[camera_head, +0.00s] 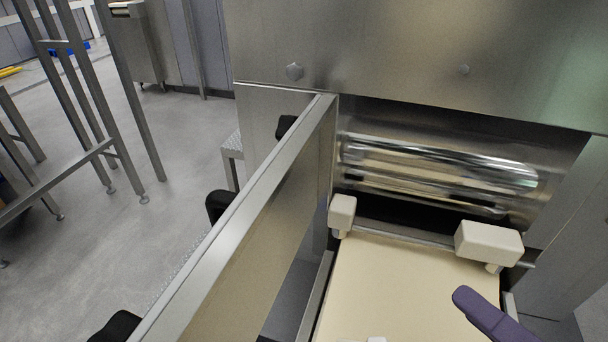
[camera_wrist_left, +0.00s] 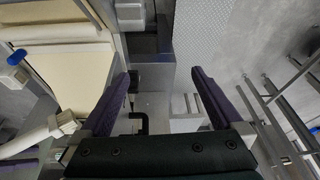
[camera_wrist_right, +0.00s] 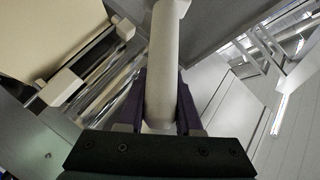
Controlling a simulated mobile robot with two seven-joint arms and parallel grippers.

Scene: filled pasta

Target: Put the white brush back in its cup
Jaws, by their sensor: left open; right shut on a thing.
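My right gripper (camera_wrist_right: 162,82) is shut on a white, round-handled thing (camera_wrist_right: 165,45), which I take to be the white brush. Its handle runs up between the purple fingers in the right wrist view, and its far end is out of the picture. In the head view only one purple finger of the right gripper (camera_head: 490,314) shows, at the bottom right above the dough sheet. My left gripper (camera_wrist_left: 160,90) is open and empty in the left wrist view, beside the machine. I cannot make out the cup in any view.
A pale dough sheet (camera_head: 400,285) lies on the machine's belt, leading to shiny rollers (camera_head: 440,165). Two white blocks (camera_head: 489,243) sit on a bar before them. A steel side wall (camera_head: 262,225) stands left. Open grey floor (camera_head: 130,215) and steel frames (camera_head: 75,95) lie beyond.

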